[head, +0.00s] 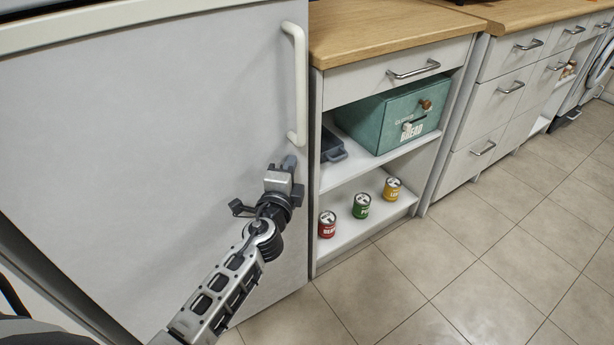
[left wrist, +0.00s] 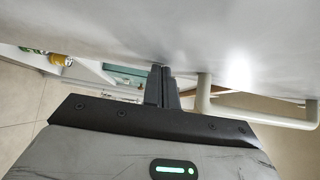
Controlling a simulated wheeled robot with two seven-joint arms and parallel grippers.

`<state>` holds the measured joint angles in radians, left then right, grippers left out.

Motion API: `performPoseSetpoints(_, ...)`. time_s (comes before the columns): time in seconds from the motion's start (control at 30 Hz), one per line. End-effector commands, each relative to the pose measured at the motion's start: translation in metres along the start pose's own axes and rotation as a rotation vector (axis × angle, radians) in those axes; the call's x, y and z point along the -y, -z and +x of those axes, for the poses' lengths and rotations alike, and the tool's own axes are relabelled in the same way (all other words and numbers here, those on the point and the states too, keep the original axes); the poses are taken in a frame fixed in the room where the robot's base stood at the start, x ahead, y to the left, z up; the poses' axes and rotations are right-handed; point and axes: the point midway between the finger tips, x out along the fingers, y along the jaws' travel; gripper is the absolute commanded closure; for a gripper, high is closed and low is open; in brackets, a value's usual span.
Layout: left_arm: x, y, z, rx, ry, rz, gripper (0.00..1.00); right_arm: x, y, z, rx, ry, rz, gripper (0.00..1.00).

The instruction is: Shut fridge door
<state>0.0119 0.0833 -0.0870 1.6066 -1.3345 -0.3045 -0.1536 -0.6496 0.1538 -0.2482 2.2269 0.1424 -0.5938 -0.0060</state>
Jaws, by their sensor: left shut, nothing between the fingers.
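The fridge door (head: 150,130) is a large pale grey panel filling the left of the head view. It lies about flush beside the cabinet, with no clear gap visible at its right edge. Its white vertical handle (head: 297,85) is near that edge. My left gripper (head: 289,163) is shut and empty, with its fingertips at the door surface just below the handle. In the left wrist view the shut fingers (left wrist: 162,75) reach the door panel (left wrist: 180,30) beside the handle (left wrist: 255,115); I cannot tell whether they touch. My right gripper is not in view.
An open-shelved cabinet (head: 327,240) stands right of the fridge. It holds a green bread box (head: 385,120) and red (head: 327,224), green (head: 361,205) and yellow (head: 391,189) cans. Drawers (head: 490,105) continue to the right. The tiled floor (head: 470,270) in front is clear.

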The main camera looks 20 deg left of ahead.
Motion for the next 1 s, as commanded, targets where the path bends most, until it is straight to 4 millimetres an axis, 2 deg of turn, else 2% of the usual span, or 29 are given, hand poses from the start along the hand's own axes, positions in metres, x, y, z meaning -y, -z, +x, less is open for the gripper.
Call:
performPoseSetpoints(0.03,0.005,-0.013,0.005,0.031,0.009,0.004,1.00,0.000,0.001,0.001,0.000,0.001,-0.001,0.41)
performPoseSetpoints(0.3,0.006,-0.016,0.006,0.035,0.012,0.008,1.00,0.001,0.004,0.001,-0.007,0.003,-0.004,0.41)
performPoseSetpoints(0.47,0.005,-0.009,0.003,0.030,0.011,0.008,1.00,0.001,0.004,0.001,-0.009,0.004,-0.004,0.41)
performPoseSetpoints(0.57,0.005,0.004,-0.005,0.020,0.011,0.006,1.00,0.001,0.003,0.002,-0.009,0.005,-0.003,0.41)
performPoseSetpoints(0.7,0.002,0.033,-0.022,-0.003,0.006,0.001,1.00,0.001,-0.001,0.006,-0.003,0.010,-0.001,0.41)
performPoseSetpoints(1.0,0.000,0.033,-0.093,-0.007,0.003,0.002,1.00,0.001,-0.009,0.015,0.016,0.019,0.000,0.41)
